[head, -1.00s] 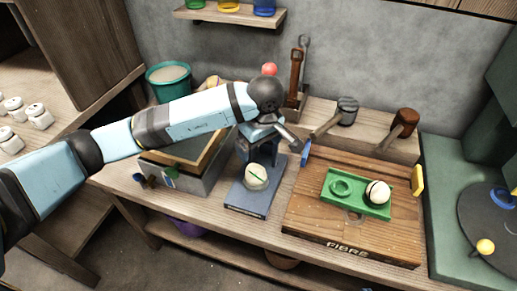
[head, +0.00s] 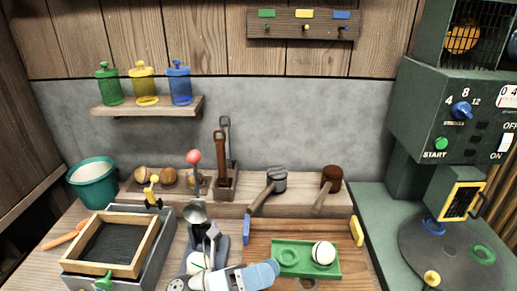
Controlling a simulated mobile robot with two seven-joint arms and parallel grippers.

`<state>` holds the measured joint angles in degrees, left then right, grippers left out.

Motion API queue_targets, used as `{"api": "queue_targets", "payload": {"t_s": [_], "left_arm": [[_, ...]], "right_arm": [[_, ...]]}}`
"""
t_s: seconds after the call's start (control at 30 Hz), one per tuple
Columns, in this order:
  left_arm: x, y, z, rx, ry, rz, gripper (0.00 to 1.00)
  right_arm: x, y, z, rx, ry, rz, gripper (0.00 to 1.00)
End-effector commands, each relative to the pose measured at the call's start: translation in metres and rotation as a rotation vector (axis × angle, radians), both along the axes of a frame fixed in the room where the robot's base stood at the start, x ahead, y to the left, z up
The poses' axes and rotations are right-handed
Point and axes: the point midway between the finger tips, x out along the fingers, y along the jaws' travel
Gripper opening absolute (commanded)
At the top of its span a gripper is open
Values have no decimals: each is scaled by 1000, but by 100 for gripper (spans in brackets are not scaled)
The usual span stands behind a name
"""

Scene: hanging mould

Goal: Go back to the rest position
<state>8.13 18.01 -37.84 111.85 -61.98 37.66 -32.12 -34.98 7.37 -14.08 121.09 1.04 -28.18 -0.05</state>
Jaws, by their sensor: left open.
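My left arm comes in at the bottom edge, its light-blue links low in the head view. My right gripper is not in view.
A framed sieve box (head: 165,228) and teal bucket (head: 92,184) stand left. A red-knobbed lever (head: 194,157) rises behind the gripper. A green machine (head: 440,120) with a round plate (head: 415,255) stands right.

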Motion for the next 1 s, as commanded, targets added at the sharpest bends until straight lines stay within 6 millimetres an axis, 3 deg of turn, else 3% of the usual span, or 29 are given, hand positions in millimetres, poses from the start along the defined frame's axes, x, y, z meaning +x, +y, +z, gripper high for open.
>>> {"api": "queue_targets", "payload": {"t_s": [0.03,0.17,0.3,0.5,0.73,0.8,1.0], "left_arm": [[5,13,-4,-112,190,82,97],[21,61,-31,-393,688,283,97],[16,117,-93,-673,1208,480,97],[-29,168,-177,-962,1757,679,97],[-100,196,-242,-1196,2201,842,97],[-95,196,-215,-1190,2185,834,97],[-97,198,-179,-1181,2176,843,97]], "right_arm": [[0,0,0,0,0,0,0],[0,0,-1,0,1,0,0],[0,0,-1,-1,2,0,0],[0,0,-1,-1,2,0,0],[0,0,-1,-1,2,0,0],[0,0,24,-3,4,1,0],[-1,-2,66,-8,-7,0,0]]}}
